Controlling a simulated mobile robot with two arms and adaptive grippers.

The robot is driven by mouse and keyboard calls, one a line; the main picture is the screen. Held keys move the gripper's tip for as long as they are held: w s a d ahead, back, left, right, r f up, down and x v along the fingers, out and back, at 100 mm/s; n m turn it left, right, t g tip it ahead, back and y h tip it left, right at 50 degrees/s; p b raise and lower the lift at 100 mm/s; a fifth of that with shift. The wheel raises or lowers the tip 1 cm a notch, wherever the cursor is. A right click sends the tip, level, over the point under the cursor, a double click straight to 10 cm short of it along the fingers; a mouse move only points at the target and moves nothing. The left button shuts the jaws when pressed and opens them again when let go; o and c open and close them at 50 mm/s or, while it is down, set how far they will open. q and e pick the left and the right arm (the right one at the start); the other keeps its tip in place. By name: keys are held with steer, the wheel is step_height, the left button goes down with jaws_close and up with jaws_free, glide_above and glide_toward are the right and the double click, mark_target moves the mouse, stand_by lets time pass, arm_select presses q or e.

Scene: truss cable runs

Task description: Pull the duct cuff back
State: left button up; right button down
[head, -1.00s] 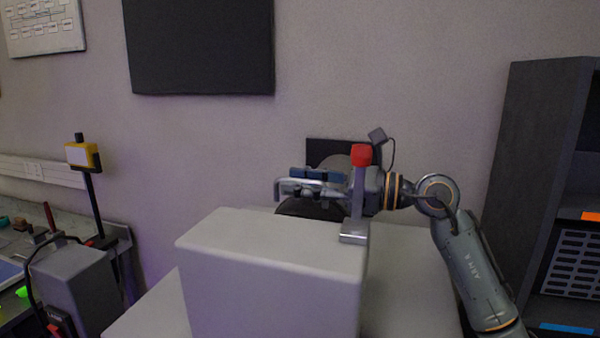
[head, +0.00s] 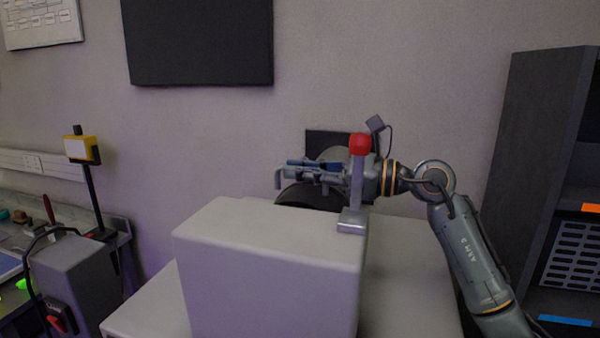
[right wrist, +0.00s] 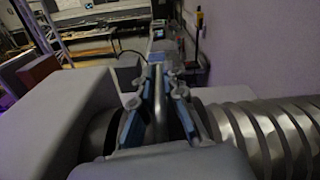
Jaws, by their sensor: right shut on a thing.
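My right gripper (head: 285,175) reaches in from the right behind the grey box. In the right wrist view its two blue-padded fingers (right wrist: 160,108) are closed around a thin upright metal bar, which I take to be the duct cuff's grip (right wrist: 159,90). A ribbed silver duct (right wrist: 262,135) runs off to the right beneath the gripper. A dark round collar (right wrist: 103,132) is at the left, against the pale housing. In the head view a dark rounded part (head: 306,197) shows below the gripper, mostly hidden by the box. My left gripper is in neither current view.
The pale grey box (head: 270,260) stands in front, with a red-knobbed lever (head: 358,180) upright on its top right. A dark shelf unit (head: 535,160) stands at right. A cluttered bench (head: 115,222) and yellow-headed post (head: 82,148) are at left.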

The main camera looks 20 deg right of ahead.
mark_target(306, 184)
steer(key=w+d, duration=0.2)
steer(key=shift+w, duration=0.3)
steer(key=shift+s+a, duration=0.2)
steer(key=shift+a, duration=0.05)
steer(key=c, duration=1.4)
jaws_free()
steer(key=shift+s+a+r, duration=0.1)
steer(key=shift+s+a, duration=0.05)
steer(key=shift+d, duration=0.3)
steer(key=v, duration=1.1)
steer(key=shift+s+d, duration=0.2)
steer(key=shift+s, duration=0.05)
